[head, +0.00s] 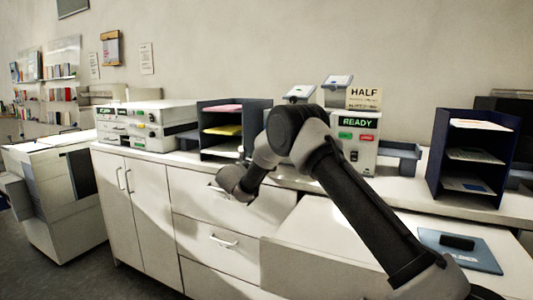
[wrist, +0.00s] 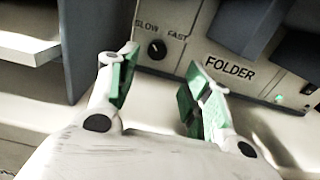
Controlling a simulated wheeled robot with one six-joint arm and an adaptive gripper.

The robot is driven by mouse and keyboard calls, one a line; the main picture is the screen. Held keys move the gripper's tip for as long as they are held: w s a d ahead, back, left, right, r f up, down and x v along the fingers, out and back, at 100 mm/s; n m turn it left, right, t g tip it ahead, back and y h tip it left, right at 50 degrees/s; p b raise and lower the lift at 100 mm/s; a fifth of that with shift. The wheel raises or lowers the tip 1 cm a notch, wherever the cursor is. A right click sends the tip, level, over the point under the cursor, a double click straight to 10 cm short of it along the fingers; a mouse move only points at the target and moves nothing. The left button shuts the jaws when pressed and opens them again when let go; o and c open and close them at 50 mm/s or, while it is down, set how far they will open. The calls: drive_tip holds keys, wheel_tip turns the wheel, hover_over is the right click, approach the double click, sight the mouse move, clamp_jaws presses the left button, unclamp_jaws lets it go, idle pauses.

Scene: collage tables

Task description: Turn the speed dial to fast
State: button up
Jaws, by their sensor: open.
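The speed dial (wrist: 157,49) is a small black knob on the grey front of the machine marked FOLDER (wrist: 231,68), in the wrist view. SLOW is printed at its upper left and FAST at its upper right. Its pale mark appears to point up and left, toward SLOW. My gripper (wrist: 162,65) is open and empty, its green-padded fingers on either side of the dial in the picture, apparently short of touching it. In the head view my arm hides the dial, and the gripper's fingers cannot be made out.
A dark tray rack (head: 225,135) stands left of my arm, its side close to the gripper. A machine with a green READY display (head: 357,122) stands behind my arm. Another rack (head: 470,155) and a blue folder (head: 458,250) are to the right.

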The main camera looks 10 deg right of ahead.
drive_tip(key=x, duration=0.8)
drive_tip(key=shift+w, duration=0.4)
drive_tip(key=c, duration=1.1)
